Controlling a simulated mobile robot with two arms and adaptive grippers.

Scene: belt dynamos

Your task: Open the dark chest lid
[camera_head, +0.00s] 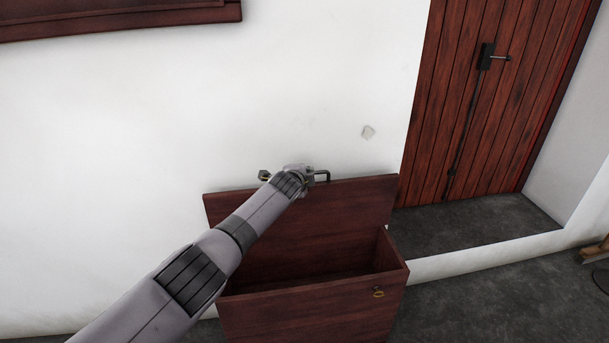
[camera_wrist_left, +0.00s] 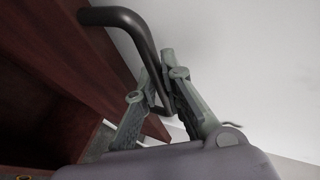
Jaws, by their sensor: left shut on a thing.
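The dark red-brown wooden chest (camera_head: 310,318) stands against the white wall, its inside exposed. Its lid (camera_head: 365,203) is raised, standing near upright at the back close to the wall. A dark bar handle (camera_head: 326,176) sits at the lid's upper edge. My left gripper (camera_head: 312,176) is shut on this handle. In the left wrist view, the gripper's fingers (camera_wrist_left: 158,75) lie on either side of the dark curved handle (camera_wrist_left: 130,22), with the lid (camera_wrist_left: 65,55) to the left. My forearm hides the lid's left part. My right gripper is out of view.
A wooden door (camera_head: 480,110) with a dark handle stands right of the chest, above a grey step. A small brass-coloured ring (camera_head: 378,293) is on the chest's front.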

